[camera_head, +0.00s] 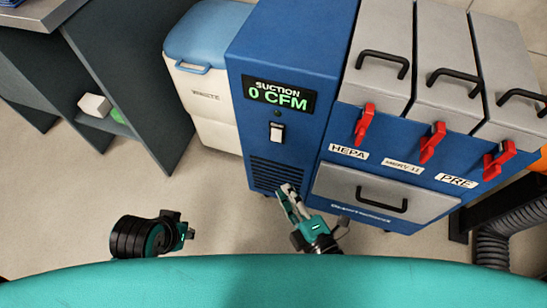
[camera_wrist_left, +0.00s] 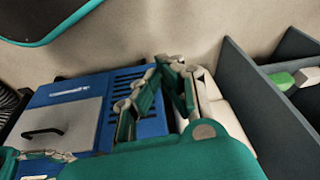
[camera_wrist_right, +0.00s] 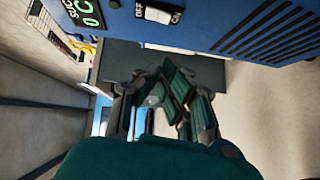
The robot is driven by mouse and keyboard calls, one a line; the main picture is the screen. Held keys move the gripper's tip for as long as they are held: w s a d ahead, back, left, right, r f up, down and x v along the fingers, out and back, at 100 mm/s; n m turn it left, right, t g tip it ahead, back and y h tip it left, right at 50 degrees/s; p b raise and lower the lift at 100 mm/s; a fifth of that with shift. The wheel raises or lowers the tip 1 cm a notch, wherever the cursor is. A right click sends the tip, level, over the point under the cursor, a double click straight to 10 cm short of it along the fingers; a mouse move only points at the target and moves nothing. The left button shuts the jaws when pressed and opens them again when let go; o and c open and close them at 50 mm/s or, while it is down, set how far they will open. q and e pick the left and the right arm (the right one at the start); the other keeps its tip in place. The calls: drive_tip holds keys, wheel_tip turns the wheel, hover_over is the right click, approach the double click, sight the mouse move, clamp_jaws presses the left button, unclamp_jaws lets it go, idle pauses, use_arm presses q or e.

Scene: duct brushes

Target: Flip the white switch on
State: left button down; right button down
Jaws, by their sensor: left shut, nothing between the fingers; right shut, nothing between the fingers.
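The white rocker switch (camera_head: 277,132) sits on the front of the blue suction unit (camera_head: 290,60), below a display (camera_head: 279,95) reading "SUCTION 0 CFM". In the right wrist view the switch (camera_wrist_right: 158,14) shows at the top edge, with OFF and ON lettering beside it. My right gripper (camera_head: 288,192) is shut and empty, in front of the vent slots below the switch and apart from it. My left gripper (camera_wrist_left: 162,68) is shut and empty. In the head view my left wrist is low at the left, away from the unit; its fingertips are not clear there.
Filter drawers with black handles and red latches (camera_head: 365,124) are right of the switch, above a grey drawer (camera_head: 385,193). A white waste bin with a blue lid (camera_head: 207,40) stands left of the unit. A dark shelf (camera_head: 130,70) is further left. Floor between is clear.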

sight(276, 135)
use_arm(q)
drive_tip(key=shift+s+r, duration=0.1)
drive_tip(key=shift+r, duration=0.1)
use_arm(e)
drive_tip(key=shift+r, duration=0.25)
